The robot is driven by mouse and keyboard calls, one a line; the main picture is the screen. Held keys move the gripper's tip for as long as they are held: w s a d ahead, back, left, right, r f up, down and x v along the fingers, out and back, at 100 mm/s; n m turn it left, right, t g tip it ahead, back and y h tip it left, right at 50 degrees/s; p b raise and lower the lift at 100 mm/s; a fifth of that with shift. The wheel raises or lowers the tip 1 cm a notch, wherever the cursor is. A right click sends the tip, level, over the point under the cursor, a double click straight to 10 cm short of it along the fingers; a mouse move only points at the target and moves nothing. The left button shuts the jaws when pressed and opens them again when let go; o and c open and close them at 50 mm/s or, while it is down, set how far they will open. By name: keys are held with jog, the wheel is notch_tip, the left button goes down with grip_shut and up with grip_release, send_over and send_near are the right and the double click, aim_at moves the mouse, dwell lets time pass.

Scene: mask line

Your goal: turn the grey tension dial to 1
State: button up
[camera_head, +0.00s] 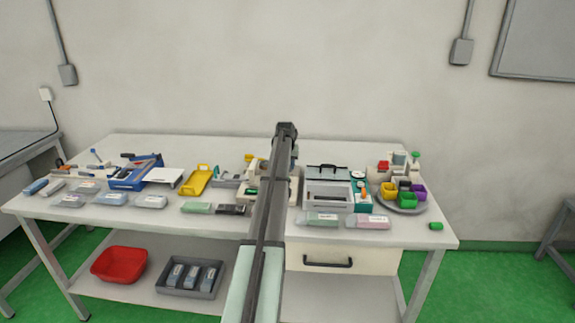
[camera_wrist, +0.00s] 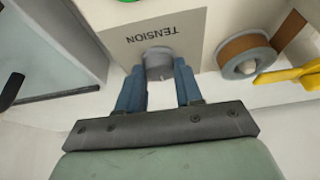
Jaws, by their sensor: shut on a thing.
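The grey tension dial (camera_wrist: 158,63) shows in the wrist view, on a beige panel (camera_wrist: 188,22) with the word TENSION printed upside down in this view. My gripper (camera_wrist: 160,82) has its two blue fingers on either side of the dial and is shut on it. The dial's pointer and any numbers on its scale cannot be made out. In the head view my arm covers most of the cream machine (camera_head: 252,187) on the table, and the dial and fingertips are hidden there.
In the wrist view, a brown roll on a grey hub (camera_wrist: 246,62) and a yellow lever (camera_wrist: 290,74) sit right of the dial. A grey-framed clear panel (camera_wrist: 60,50) is at left. The table (camera_head: 130,212) holds a grey box (camera_head: 327,188), a yellow tray (camera_head: 197,180) and several packs.

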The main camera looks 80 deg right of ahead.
jog(key=n+t, duration=0.1)
jog(key=n, duration=0.1)
jog(key=n+t, duration=0.1)
jog(key=n, duration=0.1)
jog(key=shift+s+d+n, duration=0.1)
jog(key=shift+s+n, duration=0.1)
jog(key=shift+n, duration=0.2)
jog(key=shift+s+n+t+y, duration=0.1)
jog(key=shift+n+t+y, duration=0.2)
jog(key=shift+n, duration=0.8)
jog(key=shift+n+t+y, duration=0.2)
jog(key=shift+n+t, duration=0.2)
jog(key=shift+n, duration=0.7)
jog(key=o, duration=1)
jog(key=shift+o, duration=0.2)
jog(key=v, duration=1.3)
jog(key=shift+r, duration=0.45)
jog(key=shift+s+d, duration=0.1)
jog(key=shift+s, duration=0.05)
